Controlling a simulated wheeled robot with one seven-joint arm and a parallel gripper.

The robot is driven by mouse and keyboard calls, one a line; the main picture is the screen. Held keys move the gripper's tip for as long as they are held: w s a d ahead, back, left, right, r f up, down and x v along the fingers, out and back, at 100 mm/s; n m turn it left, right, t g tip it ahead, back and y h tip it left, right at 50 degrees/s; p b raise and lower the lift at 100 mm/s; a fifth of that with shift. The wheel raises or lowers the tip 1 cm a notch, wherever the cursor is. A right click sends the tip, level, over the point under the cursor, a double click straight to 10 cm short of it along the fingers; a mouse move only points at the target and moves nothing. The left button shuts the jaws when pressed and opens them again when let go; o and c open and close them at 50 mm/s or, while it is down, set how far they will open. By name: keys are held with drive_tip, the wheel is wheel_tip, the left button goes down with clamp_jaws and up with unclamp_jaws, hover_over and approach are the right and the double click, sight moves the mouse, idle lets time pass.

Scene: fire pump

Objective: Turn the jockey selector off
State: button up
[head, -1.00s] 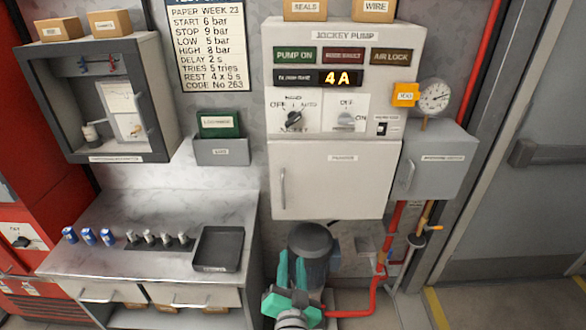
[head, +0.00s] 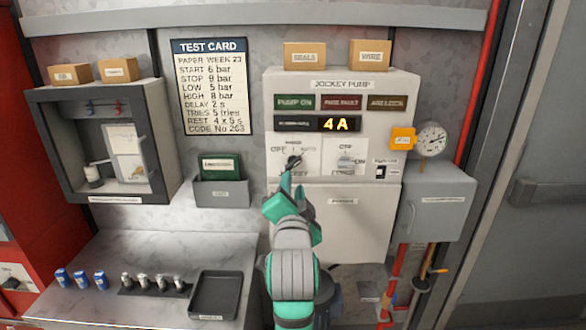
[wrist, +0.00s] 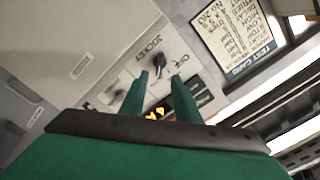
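The jockey selector (head: 293,161) is a dark knob on the white jockey pump panel. A mode plate with OFF at its upper left and JOCKEY below surrounds it. The knob also shows in the wrist view (wrist: 160,62), in line with the gap between my fingertips. Its pointer setting is hard to read, as my fingers cover part of the plate. My gripper (head: 291,180) is raised in front of the panel, just below the knob. In the wrist view my gripper (wrist: 161,78) has its two green fingers apart with nothing held. I cannot tell whether they touch the knob.
An OFF/ON switch (head: 346,162) sits just right of the selector, with a small black switch (head: 381,171) beyond. The lit display (head: 335,124) reads 4 A. A gauge (head: 431,139) and grey box (head: 437,203) stand right. A bench with a tray (head: 215,295) lies lower left.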

sight(293, 166)
drive_tip(key=w, duration=1)
drive_tip(key=shift+w, duration=0.25)
clamp_jaws()
